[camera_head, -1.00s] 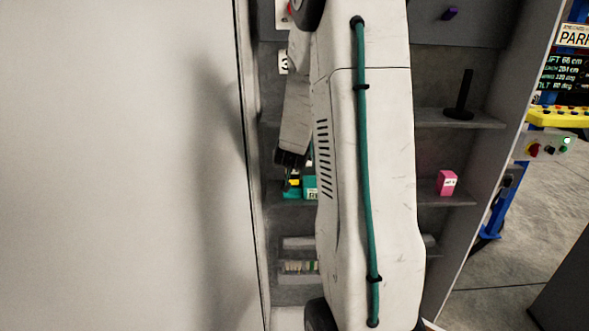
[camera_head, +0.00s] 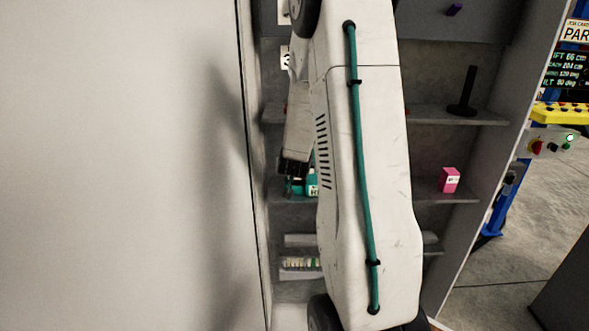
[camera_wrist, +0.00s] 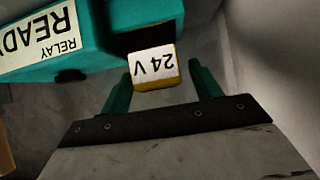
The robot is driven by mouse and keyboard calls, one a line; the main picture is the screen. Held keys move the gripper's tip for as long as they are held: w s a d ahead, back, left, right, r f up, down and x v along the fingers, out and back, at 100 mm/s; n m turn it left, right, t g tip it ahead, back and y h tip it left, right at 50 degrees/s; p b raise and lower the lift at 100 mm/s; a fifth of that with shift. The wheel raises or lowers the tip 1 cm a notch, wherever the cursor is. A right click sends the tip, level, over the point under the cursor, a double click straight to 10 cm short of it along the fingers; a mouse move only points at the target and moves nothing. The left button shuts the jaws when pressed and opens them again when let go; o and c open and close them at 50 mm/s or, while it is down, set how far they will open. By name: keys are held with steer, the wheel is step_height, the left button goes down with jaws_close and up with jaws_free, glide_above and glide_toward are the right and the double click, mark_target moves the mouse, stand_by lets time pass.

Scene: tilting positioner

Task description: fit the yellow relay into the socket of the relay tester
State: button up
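The yellow relay (camera_wrist: 155,83) has a white "24 V" label, upside down in the wrist view. It overlaps the edge of the teal relay tester (camera_wrist: 92,62), which bears a "RELAY READY" label. I cannot tell whether the relay is seated in a socket; its far side is hidden. My gripper (camera_wrist: 160,83) has its two teal fingers apart, one on each side of the relay's near end, with gaps showing on both sides. In the head view the tester (camera_head: 312,184) is mostly behind my arm on a shelf, and the relay is hidden there.
A pink box (camera_head: 450,180) stands on the shelf right of my arm. A black post on a base (camera_head: 467,95) stands on the shelf above. A tray of small parts (camera_head: 300,264) lies below the tester. The tall pale panel (camera_head: 120,165) is close on the left.

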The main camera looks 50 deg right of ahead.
steer(key=shift+r, duration=0.1)
steer(key=shift+s+a+r, duration=0.1)
steer(key=shift+a+r, duration=0.1)
steer(key=shift+r, duration=0.05)
steer(key=v, duration=1.1)
steer(key=shift+a, duration=0.2)
steer(key=shift+s+r, duration=0.1)
